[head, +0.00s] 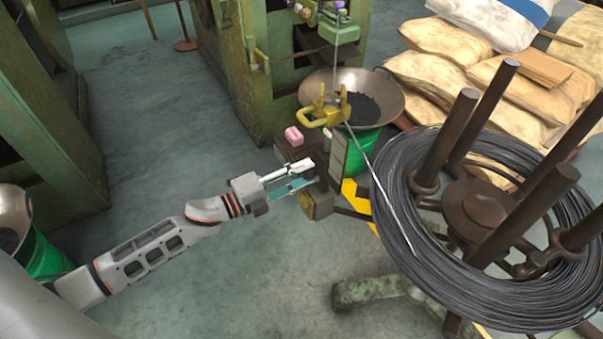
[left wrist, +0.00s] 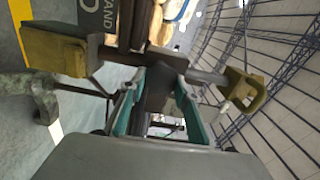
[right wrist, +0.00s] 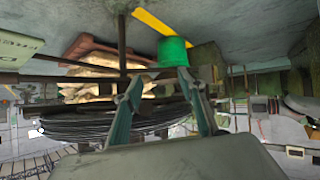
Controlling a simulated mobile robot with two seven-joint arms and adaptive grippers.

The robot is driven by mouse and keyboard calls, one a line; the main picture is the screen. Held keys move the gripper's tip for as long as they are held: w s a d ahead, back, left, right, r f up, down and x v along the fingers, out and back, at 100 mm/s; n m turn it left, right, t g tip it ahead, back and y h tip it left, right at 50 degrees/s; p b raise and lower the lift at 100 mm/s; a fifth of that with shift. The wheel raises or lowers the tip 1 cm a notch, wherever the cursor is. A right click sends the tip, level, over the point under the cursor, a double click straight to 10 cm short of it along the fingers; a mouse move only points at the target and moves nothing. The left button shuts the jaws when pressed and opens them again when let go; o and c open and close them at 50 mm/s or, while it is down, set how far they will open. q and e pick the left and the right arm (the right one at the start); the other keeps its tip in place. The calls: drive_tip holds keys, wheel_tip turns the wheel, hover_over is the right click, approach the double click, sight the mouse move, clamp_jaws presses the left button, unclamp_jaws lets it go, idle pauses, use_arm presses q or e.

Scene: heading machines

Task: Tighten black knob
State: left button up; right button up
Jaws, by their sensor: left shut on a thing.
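My left gripper (head: 308,174) reaches in from the left, at the dark stand in the middle of the head view. In the left wrist view its two teal fingers (left wrist: 158,100) are closed on a dark piece, which looks like the black knob (left wrist: 157,88). The knob is mostly hidden by the fingers, and I cannot tell how tight it is. My right gripper (right wrist: 163,95) shows only in its own wrist view. Its teal fingers are apart with nothing seen between them.
A large wire coil (head: 393,235) on a reel with brown posts stands right of the left gripper. A pan (head: 390,98) sits on a green bucket (head: 355,150) behind. Open floor lies in front.

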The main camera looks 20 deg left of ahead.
use_arm(q)
drive_tip(key=shift+m, duration=0.3)
drive_tip(key=o, duration=1.1)
drive_tip(key=shift+s, duration=0.1)
drive_tip(key=v, duration=1.2)
